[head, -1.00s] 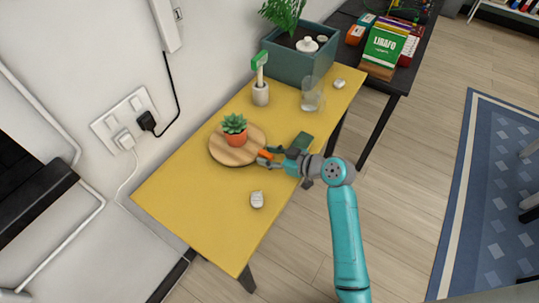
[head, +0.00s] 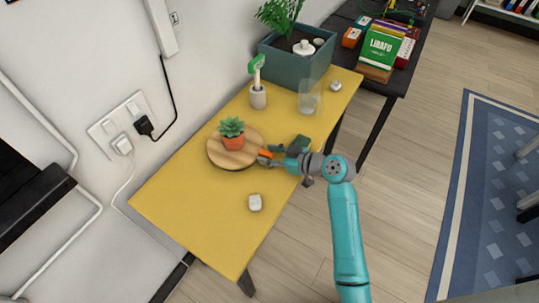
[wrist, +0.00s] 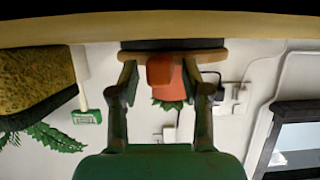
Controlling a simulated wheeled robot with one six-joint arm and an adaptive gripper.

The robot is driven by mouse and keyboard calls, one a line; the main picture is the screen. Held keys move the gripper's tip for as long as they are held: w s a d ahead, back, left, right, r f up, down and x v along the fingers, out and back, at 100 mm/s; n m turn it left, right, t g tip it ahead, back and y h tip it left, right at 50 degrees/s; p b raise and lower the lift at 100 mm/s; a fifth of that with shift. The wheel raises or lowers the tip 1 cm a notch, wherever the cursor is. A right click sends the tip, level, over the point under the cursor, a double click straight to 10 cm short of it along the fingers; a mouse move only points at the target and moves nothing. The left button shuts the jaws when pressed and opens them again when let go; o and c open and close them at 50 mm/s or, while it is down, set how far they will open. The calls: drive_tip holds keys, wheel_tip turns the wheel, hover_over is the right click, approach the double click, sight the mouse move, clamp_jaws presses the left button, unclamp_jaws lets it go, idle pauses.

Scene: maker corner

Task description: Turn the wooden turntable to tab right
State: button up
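The wooden turntable (head: 236,159) is a round disc on the yellow table, and its edge shows near the top of the upside-down wrist view (wrist: 212,55). A small succulent in a terracotta pot (head: 232,143) stands on it. An orange tab (head: 264,153) sticks out at the disc's right edge, on the side facing my arm. In the wrist view the orange tab (wrist: 160,70) lies between the two fingers of my gripper (wrist: 160,74), with a gap visible on both sides. My gripper (head: 267,156) is open around the tab. Finger contact cannot be seen in the head view.
A small white object (head: 255,202) lies in front of the turntable. A cup with a green-headed brush (head: 258,97), a clear glass (head: 309,98) and a teal planter (head: 296,65) stand behind. A dark green item (head: 300,144) shows beside my gripper. The table's near left part is clear.

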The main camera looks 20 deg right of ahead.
drive_tip(key=shift+s, duration=0.1)
drive_tip(key=v, duration=1.2)
